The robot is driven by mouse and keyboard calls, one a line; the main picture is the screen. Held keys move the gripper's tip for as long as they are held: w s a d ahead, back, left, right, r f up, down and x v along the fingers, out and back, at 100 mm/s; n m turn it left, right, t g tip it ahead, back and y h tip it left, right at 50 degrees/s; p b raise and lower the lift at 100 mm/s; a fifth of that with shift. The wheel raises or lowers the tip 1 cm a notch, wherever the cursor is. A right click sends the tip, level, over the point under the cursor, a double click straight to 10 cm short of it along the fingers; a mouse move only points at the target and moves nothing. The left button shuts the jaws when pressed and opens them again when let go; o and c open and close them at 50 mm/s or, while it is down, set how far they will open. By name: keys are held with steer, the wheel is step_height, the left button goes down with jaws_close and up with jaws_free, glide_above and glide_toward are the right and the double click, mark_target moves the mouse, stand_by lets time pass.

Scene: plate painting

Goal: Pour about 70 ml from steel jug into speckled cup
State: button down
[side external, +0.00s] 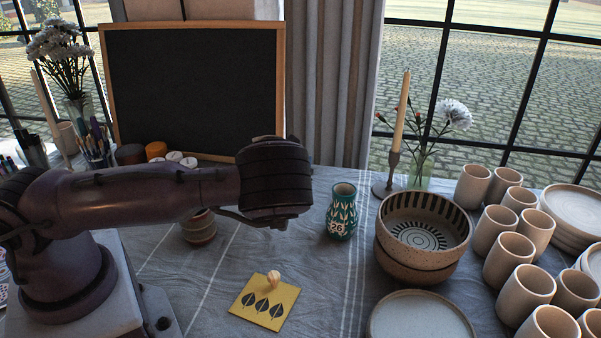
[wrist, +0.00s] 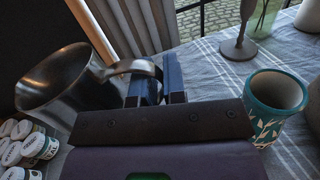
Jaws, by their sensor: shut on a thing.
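The steel jug (wrist: 45,88) shows at the left of the wrist view, its dark mouth visible and its contents not clear. My gripper (wrist: 158,92) is shut on the jug's curved handle (wrist: 138,67), between blue-edged fingers. I cannot tell how far the jug is tilted. In the side view my wrist hides the fingers and jug. A brownish banded cup (side external: 199,229) stands left of my wrist, its top partly hidden by my arm. It may be the speckled cup, but speckles are too small to confirm. It is not seen in the wrist view.
A teal leaf-patterned vase (side external: 342,212) stands right of my wrist; it also shows in the wrist view (wrist: 272,105). Stacked bowls (side external: 416,271), a candlestick (side external: 391,178) and several beige cups (side external: 494,228) fill the right. White-lidded pots (wrist: 36,146) sit below the jug. A yellow card (side external: 248,305) lies in front.

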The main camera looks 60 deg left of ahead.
steer(key=shift+r, duration=0.45)
steer(key=shift+s+a+r, duration=0.15)
steer(key=shift+a, duration=0.35)
steer(key=a+f+n+g+y, duration=0.2)
steer(key=n+g+y, duration=0.1)
steer(key=g, duration=0.2)
steer(key=a+f+n+g+y, duration=0.2)
steer(key=a+n+g+y, duration=0.1)
steer(key=n+g, duration=0.1)
steer(key=s+a+f+n+g+y, duration=0.1)
steer(key=a+f+n+g+y, duration=0.2)
steer(key=n+g, duration=0.1)
steer(key=shift+g, duration=0.8)
steer(key=shift+s+n+g, duration=0.25)
steer(key=shift+n+g, duration=0.15)
steer(key=shift+g, duration=0.1)
steer(key=shift+s+r, duration=0.1)
steer(key=shift+s, duration=0.05)
